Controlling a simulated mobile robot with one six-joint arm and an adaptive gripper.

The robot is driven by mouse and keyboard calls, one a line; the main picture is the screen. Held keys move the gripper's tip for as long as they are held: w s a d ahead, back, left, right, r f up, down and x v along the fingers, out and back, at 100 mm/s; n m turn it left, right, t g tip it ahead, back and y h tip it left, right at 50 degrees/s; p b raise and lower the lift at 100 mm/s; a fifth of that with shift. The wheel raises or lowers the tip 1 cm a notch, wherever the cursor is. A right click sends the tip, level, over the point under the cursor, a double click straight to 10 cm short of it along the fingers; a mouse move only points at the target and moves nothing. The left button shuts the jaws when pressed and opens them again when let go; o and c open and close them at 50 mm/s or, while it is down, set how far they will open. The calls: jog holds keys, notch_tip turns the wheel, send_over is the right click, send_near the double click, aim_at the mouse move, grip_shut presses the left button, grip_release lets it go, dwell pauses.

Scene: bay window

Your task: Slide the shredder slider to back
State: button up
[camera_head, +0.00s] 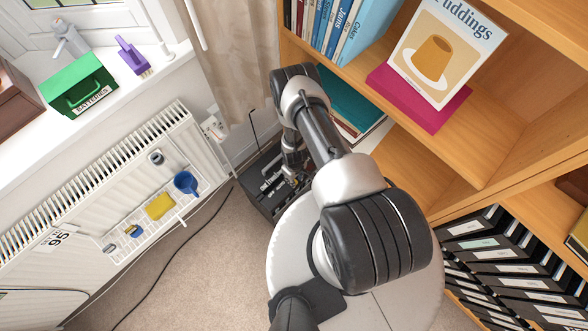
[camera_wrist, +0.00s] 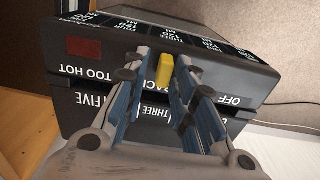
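The shredder (camera_head: 262,190) is a black box on the floor between the radiator and the bookcase. In the wrist view its top (camera_wrist: 110,50) carries upside-down white labels, with OFF at the right, TOO HOT at the left and a partly hidden label, seemingly BACK, between. The yellow shredder slider (camera_wrist: 165,71) stands up from the top near that middle label. My gripper (camera_wrist: 163,58) reaches down over the shredder with its fingers apart, one on each side of the slider. I cannot tell whether either finger touches it. In the head view my arm hides part of the shredder.
The bookcase (camera_head: 455,150) stands close on the right of my arm. The white radiator (camera_head: 100,200) with a hanging rack is on the left. A dark cable (camera_head: 175,259) crosses the open carpet. A curtain (camera_head: 232,60) hangs behind the shredder.

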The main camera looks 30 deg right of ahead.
jog(key=shift+o, duration=0.3)
jog(key=shift+s, duration=0.1)
notch_tip(320, 180, up, 12)
dwell(0.4)
dwell(0.4)
